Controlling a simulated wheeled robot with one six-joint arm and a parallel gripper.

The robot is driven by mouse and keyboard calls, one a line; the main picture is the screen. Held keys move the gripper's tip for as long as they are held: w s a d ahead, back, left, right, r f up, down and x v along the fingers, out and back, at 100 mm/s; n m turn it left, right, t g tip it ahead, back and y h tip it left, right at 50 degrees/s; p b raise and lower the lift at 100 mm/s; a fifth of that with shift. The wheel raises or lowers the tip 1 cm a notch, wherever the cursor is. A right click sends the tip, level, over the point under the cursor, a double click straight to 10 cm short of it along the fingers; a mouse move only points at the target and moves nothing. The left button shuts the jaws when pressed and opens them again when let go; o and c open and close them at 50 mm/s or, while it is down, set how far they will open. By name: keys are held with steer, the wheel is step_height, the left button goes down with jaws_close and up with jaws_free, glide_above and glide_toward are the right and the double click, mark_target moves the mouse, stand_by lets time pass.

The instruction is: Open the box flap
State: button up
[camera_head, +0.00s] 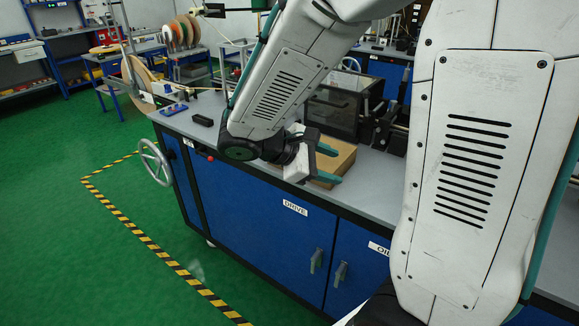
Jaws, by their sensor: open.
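The cardboard box (343,158) is tan and sits on the grey top of the blue cabinet. My gripper (329,164) has two teal fingers, spread apart and pointing right. They are at the left side of the box, overlapping it in this view. I cannot tell whether they touch it. Nothing shows between the fingers except the box behind them. My arm and wrist hide the left part of the box. The flap cannot be made out clearly from here.
A dark transparent case (333,108) stands behind the box. A small black block (203,120) and a blue fixture (174,109) lie on the cabinet top to the left. A handwheel (155,163) sticks out at the cabinet's left end. Green floor is free at left.

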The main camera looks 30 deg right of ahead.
steer(key=w+a+f+n+t+h, duration=0.2)
steer(key=w+f+n+t+h, duration=0.1)
steer(key=w+f+n+t, duration=0.35)
steer(key=w+a+f+n+t+h, duration=0.2)
steer(key=w+a+f+n+t, duration=0.1)
steer(key=w+f+n, duration=0.5)
steer(key=w+d+r+m, duration=0.1)
steer(key=w+d+r, duration=0.1)
steer(key=w+d, duration=0.2)
steer(key=d, duration=0.3)
steer(key=shift+a, duration=0.1)
jaws_close()
